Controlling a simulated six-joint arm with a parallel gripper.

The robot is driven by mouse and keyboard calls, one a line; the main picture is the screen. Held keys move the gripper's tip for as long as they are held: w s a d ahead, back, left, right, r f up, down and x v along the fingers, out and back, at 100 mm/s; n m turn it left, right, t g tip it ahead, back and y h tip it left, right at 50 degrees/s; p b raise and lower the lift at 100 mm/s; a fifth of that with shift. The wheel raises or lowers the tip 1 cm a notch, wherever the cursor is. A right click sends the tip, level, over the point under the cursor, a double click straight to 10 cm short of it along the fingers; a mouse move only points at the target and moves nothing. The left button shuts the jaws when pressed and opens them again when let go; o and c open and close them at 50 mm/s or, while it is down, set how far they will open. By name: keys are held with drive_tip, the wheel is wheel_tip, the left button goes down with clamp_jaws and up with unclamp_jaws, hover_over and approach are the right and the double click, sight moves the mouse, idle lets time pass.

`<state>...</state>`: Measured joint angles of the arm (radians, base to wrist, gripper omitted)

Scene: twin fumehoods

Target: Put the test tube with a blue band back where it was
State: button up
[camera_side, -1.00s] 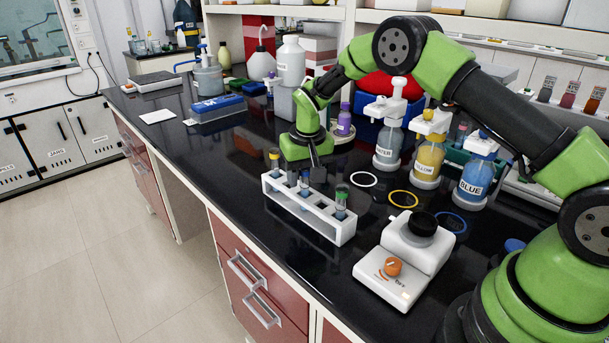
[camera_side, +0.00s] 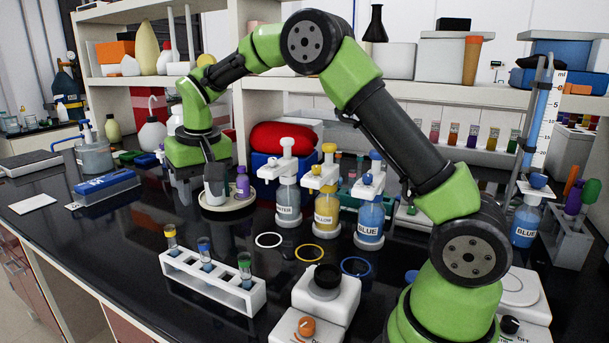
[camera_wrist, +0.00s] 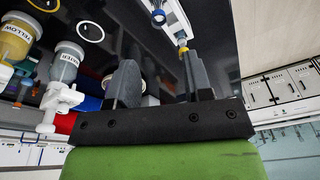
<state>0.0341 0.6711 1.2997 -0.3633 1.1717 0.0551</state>
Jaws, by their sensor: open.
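The test tube with a blue band (camera_side: 205,252) stands upright in a middle part of the white rack (camera_side: 256,299). It also shows in the wrist view (camera_wrist: 158,17), near the top edge. A yellow-banded tube (camera_side: 170,240) stands at the rack's left end, and a green-banded tube (camera_side: 245,270) stands toward its right end. My gripper (camera_side: 197,188) is behind the rack, apart from it, near a round tray. In the wrist view my gripper (camera_wrist: 163,78) has its fingers apart with nothing held between them.
A white device (camera_side: 325,295) is right of the rack.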

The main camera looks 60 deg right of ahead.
drive_tip(key=s+a+r+t+y, duration=0.1)
drive_tip(key=s+a+r+t, duration=0.1)
drive_tip(key=s+r, duration=0.55)
drive_tip(key=s+a+r+t+y, duration=0.15)
drive_tip(key=s+r, duration=0.25)
drive_tip(key=s, duration=0.7)
drive_tip(key=s+a+f+t, duration=0.1)
drive_tip(key=s+f, duration=0.1)
drive_tip(key=s, duration=0.5)
drive_tip(key=shift+s+t, duration=0.25)
drive_tip(key=shift+t, duration=0.1)
drive_tip(key=shift+a, duration=0.1)
drive_tip(key=shift+c, duration=0.6)
